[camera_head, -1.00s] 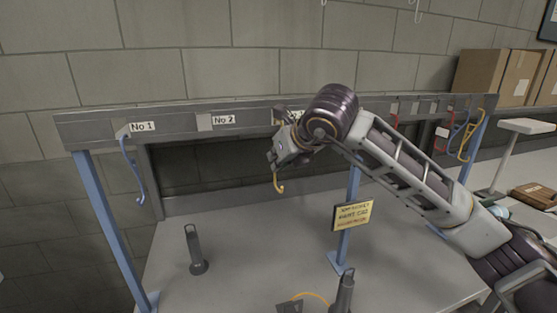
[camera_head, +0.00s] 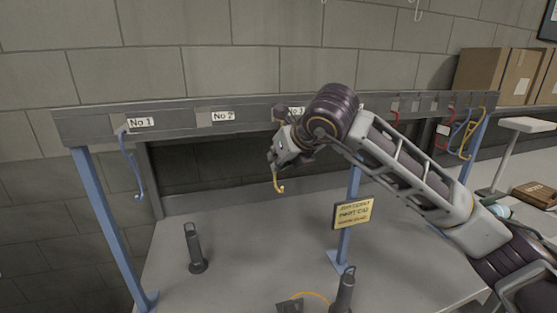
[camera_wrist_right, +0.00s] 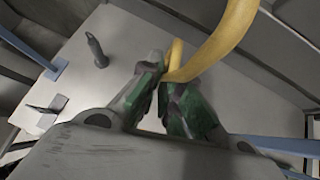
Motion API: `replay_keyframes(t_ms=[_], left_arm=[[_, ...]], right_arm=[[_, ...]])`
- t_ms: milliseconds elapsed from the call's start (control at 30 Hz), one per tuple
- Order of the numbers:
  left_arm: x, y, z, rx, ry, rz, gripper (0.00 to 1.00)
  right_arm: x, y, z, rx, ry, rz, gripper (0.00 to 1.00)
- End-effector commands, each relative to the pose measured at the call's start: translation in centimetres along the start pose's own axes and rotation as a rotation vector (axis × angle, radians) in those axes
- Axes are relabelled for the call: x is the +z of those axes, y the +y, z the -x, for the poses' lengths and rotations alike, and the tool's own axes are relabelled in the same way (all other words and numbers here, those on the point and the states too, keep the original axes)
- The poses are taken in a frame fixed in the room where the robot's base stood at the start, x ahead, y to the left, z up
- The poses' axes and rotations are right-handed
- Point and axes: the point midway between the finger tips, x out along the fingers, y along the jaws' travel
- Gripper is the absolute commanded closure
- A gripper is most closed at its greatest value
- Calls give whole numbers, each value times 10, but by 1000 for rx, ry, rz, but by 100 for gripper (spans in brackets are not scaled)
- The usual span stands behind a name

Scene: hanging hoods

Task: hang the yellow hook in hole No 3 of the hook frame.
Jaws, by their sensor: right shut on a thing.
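My right gripper (camera_head: 277,158) is shut on the yellow hook (camera_head: 278,183) just in front of the hook frame (camera_head: 180,117), below the No 3 label (camera_head: 295,112). The hook's lower curl hangs below the fingers. In the right wrist view, the fingertips (camera_wrist_right: 163,85) pinch the yellow hook (camera_wrist_right: 212,45), whose curved part rises to the top edge. My arm partly covers the No 3 label, and I cannot tell whether the hook touches the hole. My left gripper is not in view.
A blue hook (camera_head: 131,165) hangs at No 1. The No 2 label (camera_head: 223,116) has no hook below it. Red, blue and yellow hooks (camera_head: 473,135) hang at the right end. A yellow sign (camera_head: 353,213) is on a blue post. Dark pegs (camera_head: 196,250) stand on the table (camera_head: 240,255).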

Motion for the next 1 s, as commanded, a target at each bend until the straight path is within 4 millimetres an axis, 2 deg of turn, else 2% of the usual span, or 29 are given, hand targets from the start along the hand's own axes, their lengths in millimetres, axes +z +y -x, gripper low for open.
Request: replay_keyframes(t_ms=[33, 100, 233, 667, 867, 1000], left_arm=[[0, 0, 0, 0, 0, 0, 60], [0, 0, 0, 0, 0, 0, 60], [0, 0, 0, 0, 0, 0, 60], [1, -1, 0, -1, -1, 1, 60], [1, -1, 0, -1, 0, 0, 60], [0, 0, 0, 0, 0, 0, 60]], right_arm=[[0, 0, 0, 0, -1, 0, 100], [0, 0, 0, 0, -1, 0, 86], [0, 0, 0, 0, -1, 0, 70], [0, 0, 2, 0, 0, 0, 69], [1, 0, 16, 0, -3, 0, 69], [0, 0, 33, 0, -2, 0, 69]])
